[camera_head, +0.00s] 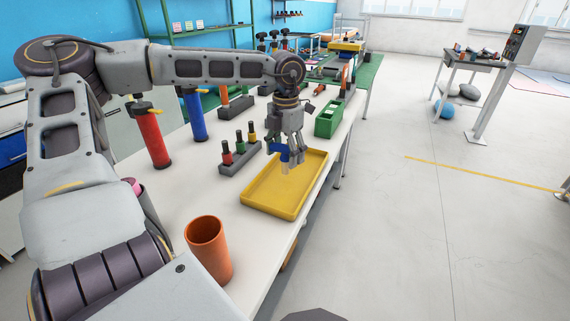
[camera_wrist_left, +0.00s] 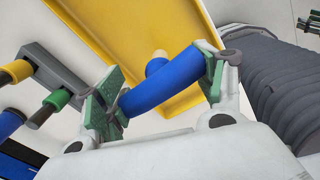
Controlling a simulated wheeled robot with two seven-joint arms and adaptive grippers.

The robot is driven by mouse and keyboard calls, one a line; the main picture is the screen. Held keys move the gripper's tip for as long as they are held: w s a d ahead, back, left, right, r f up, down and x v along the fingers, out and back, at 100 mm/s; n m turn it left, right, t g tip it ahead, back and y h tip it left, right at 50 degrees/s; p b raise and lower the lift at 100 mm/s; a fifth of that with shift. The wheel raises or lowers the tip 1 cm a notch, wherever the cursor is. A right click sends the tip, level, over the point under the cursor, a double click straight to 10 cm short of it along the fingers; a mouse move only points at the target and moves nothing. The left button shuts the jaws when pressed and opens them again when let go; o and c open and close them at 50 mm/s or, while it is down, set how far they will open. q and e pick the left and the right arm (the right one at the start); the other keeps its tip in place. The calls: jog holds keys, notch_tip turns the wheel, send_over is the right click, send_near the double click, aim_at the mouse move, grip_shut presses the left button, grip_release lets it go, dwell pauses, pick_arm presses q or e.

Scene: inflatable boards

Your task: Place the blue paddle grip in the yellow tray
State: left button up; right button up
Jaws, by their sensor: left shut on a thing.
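The blue paddle grip (camera_head: 279,149) is held between the fingers of my left gripper (camera_head: 287,150). In the left wrist view the blue grip (camera_wrist_left: 163,82) lies crosswise between the two green finger pads of the left gripper (camera_wrist_left: 160,88). The yellow tray (camera_head: 262,203) lies on the white table. The grip hangs over the far left part of the tray, and the tray (camera_wrist_left: 112,43) shows behind it in the wrist view. I cannot tell the exact gap between grip and tray. My right gripper is not in view.
A grey holder (camera_head: 236,169) with red, green and yellow grips stands left of the tray. An orange cup (camera_head: 208,248) stands in front. A green bin (camera_head: 328,120) is behind the tray. Red (camera_head: 152,137) and blue (camera_head: 193,116) pumps stand at the back left.

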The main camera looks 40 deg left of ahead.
aim_at(285, 173)
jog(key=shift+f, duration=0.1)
pick_arm(q)
jog(key=shift+f, duration=0.65)
jog(key=shift+f+b, duration=0.35)
jog(key=shift+f, duration=0.85)
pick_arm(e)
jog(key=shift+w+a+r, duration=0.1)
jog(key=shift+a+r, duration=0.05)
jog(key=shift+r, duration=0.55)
pick_arm(q)
jog(key=shift+f, duration=0.15)
jog(key=o, duration=1)
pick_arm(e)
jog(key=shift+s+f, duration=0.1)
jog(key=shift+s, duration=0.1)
